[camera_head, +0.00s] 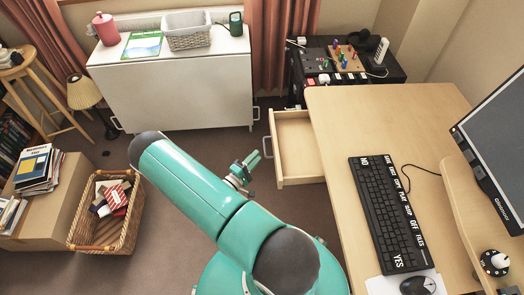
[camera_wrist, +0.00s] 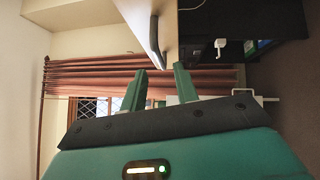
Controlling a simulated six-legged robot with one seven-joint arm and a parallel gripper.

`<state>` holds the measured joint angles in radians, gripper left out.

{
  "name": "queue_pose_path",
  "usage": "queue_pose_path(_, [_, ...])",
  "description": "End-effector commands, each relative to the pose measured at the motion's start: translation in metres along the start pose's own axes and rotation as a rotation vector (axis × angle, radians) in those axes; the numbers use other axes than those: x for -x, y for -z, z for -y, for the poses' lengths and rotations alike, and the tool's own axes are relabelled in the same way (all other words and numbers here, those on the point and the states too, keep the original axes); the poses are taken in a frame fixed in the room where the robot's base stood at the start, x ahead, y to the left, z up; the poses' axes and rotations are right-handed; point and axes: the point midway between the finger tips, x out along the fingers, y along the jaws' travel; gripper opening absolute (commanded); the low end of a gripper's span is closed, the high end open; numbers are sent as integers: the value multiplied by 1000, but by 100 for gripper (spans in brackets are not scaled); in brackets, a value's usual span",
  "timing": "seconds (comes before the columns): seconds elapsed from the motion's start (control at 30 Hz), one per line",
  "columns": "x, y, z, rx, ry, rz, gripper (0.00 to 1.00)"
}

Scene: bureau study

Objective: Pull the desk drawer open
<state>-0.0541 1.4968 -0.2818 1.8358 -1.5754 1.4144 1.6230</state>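The desk drawer (camera_head: 298,150) of the pale wooden desk (camera_head: 340,115) is pulled out to the left in the head view, and its inside looks empty. Its grey bar handle (camera_head: 268,147) is on the drawer's front. My gripper (camera_head: 250,161) is just left of the handle in the head view. In the wrist view my gripper (camera_wrist: 160,70) has its two green fingers apart with nothing between them. The handle (camera_wrist: 154,38) and the drawer front (camera_wrist: 135,18) show just beyond the fingertips. I see no contact between fingers and handle.
A keyboard (camera_head: 388,212), a mouse (camera_head: 417,285) and a monitor (camera_head: 495,135) are on the desk. A white cabinet (camera_head: 175,88) stands behind, and a black cabinet (camera_head: 298,78) is beyond the desk. A wicker basket (camera_head: 80,232) is at left. Carpet (camera_head: 205,150) is clear left of the drawer.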

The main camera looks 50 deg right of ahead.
Motion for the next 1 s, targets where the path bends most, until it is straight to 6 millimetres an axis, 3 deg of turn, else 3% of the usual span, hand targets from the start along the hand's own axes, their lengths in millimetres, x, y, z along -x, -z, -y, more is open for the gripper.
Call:
queue_pose_path(0.2, [48, 0, 0, 0, -1, -3, 30])
queue_pose_path(0.4, [71, 0, 0, 0, -1, -1, 30])
queue_pose_path(1.0, [74, 0, 0, 0, -1, 1, 30])
